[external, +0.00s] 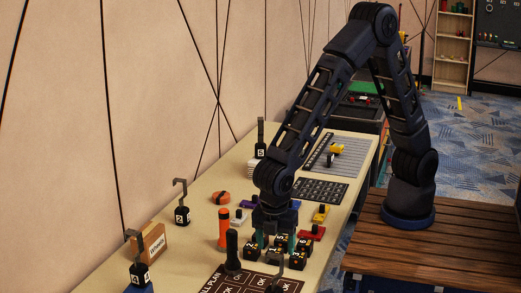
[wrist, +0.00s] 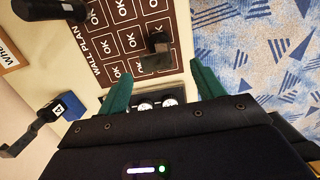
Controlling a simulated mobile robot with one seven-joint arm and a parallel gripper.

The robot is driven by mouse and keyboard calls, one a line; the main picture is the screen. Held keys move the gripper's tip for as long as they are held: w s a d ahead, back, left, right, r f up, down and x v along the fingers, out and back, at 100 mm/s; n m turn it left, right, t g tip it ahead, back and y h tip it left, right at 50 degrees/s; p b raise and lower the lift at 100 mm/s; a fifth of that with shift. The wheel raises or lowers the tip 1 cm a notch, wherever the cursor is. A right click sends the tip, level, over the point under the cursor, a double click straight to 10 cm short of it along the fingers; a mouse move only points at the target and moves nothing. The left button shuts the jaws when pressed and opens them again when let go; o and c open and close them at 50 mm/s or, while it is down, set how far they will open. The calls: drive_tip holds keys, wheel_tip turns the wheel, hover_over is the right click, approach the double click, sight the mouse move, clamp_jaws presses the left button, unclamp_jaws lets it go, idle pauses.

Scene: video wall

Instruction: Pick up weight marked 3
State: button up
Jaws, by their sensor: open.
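No face marked 3 can be read for certain in either view. Black hooked weights stand along the table in the external view: one reads 5 (external: 261,151), one reads 2 (external: 182,216), and one at the front left seems to read 4 (external: 140,275). In the wrist view a dark hooked piece (wrist: 157,58) stands on the wall plan mat (wrist: 105,45), its number hidden. My gripper (external: 274,245) points down with its green fingers apart, among black numbered blocks (external: 298,260). In the wrist view my gripper (wrist: 162,82) is empty; the dark piece is beyond the fingertips.
An orange cylinder (external: 224,229) and a black-handled tool (external: 232,250) stand left of my gripper. A brown Wheels box (external: 151,243) is near the wall. Red (external: 312,233) and yellow (external: 321,214) pieces lie right. The table's right edge is close by.

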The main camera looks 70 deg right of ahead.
sight(274, 256)
drive_tip(key=shift+w+d+f, duration=0.1)
drive_tip(key=shift+d+f, duration=0.05)
drive_tip(key=shift+f, duration=0.8)
drive_tip(key=shift+w+d+f, duration=0.1)
drive_tip(key=shift+f, duration=0.85)
drive_tip(key=shift+w+d+f, duration=0.1)
drive_tip(key=shift+d+f, duration=0.05)
drive_tip(key=shift+f, duration=0.8)
clamp_jaws()
